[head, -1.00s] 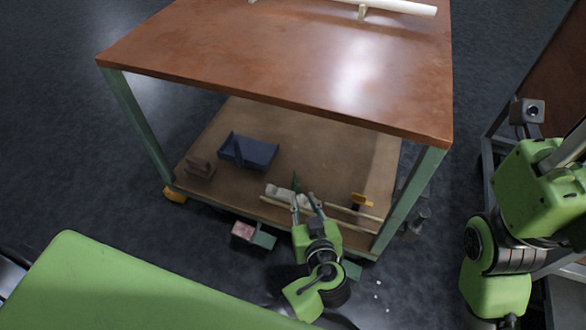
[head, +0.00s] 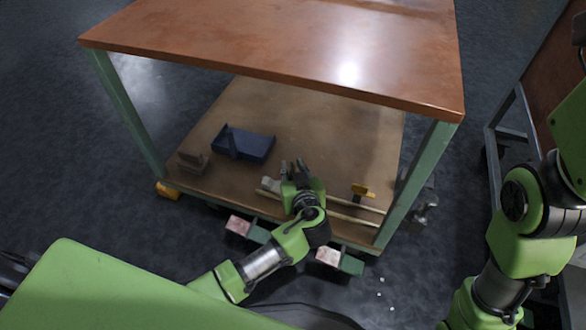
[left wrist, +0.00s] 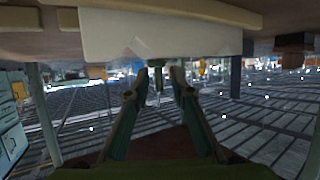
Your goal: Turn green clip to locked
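My left gripper (head: 293,168) reaches over the front of the lower shelf, beside a pale block (head: 269,185). In the left wrist view its two fingers (left wrist: 160,74) stand apart with a gap between the tips. A thin, dark greenish piece shows in that gap, but I cannot tell what it is. A large pale block (left wrist: 155,36) fills the top of that view, close to the fingertips. I cannot clearly make out a green clip or its position; my gripper may hide it. My right arm is at the right edge, its gripper out of the picture.
Pale rods (head: 350,217) lie along the shelf's front, with a yellow piece (head: 362,190) by them. A blue tray (head: 243,144) and a brown block (head: 193,161) stand left. The tabletop (head: 290,50) overhangs the shelf (head: 310,130). Red-and-green blocks (head: 261,235) sit below the shelf's front edge.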

